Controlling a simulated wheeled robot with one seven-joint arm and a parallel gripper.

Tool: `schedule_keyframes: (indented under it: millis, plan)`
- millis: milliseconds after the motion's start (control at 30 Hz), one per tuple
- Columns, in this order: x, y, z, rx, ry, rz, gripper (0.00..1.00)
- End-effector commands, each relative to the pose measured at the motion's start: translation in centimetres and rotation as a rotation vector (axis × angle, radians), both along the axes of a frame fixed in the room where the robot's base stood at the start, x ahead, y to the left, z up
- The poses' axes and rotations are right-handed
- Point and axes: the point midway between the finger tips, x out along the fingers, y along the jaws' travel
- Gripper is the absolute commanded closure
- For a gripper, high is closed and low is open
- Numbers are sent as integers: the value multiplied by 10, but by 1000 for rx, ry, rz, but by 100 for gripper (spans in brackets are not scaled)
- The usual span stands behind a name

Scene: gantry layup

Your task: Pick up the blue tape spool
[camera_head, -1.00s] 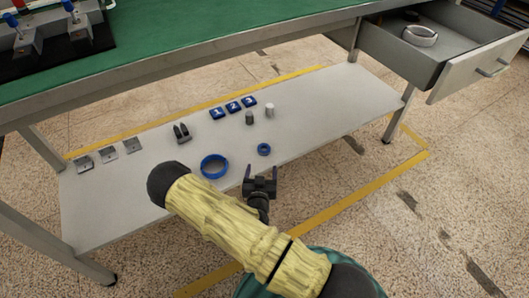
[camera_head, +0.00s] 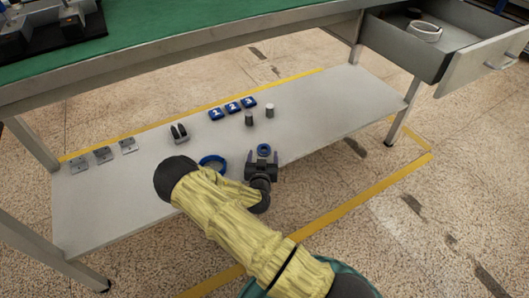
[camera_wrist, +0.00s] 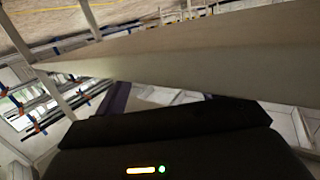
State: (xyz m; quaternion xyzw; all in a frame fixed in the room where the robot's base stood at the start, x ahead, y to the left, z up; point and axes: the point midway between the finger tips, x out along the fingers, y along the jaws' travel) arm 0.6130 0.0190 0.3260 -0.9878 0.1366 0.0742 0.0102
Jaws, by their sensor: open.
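Two blue rings lie on the grey lower shelf (camera_head: 330,110) in the head view. The larger ring (camera_head: 205,160) is partly hidden by my arm. The smaller ring (camera_head: 263,150) shows just beyond and between the fingertips of my gripper (camera_head: 262,159). I cannot tell for sure which ring is the blue tape spool. My gripper is open and empty, at the shelf's front edge. Whether the fingers touch the smaller ring cannot be told. The wrist view shows a pale slab edge (camera_wrist: 180,65) and no blue ring.
Blue number tiles (camera_head: 232,107), two small cylinders (camera_head: 249,119), a dark two-pronged piece (camera_head: 179,132) and grey plates (camera_head: 103,155) stand farther back. The green bench top (camera_head: 180,35) overhangs the shelf. An open drawer (camera_head: 470,70) juts out at right. The shelf's right part is clear.

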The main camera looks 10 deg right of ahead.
Motion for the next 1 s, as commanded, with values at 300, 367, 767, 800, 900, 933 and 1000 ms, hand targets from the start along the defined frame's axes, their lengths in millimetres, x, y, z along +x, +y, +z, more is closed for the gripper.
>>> schedule_keyframes:
  millis: [300, 367, 767, 800, 900, 933, 1000]
  plan:
    - [32, -9, -9, 0, 0, 0, 28]
    - [33, -9, -8, 0, 0, 1, 28]
    - [32, -9, -8, 0, 0, 0, 28]
    - [32, -9, -8, 0, 0, 0, 28]
    - [32, -9, -8, 0, 0, 0, 44]
    - [32, -9, -8, 0, 0, 0, 50]
    - [32, -9, -8, 0, 0, 0, 63]
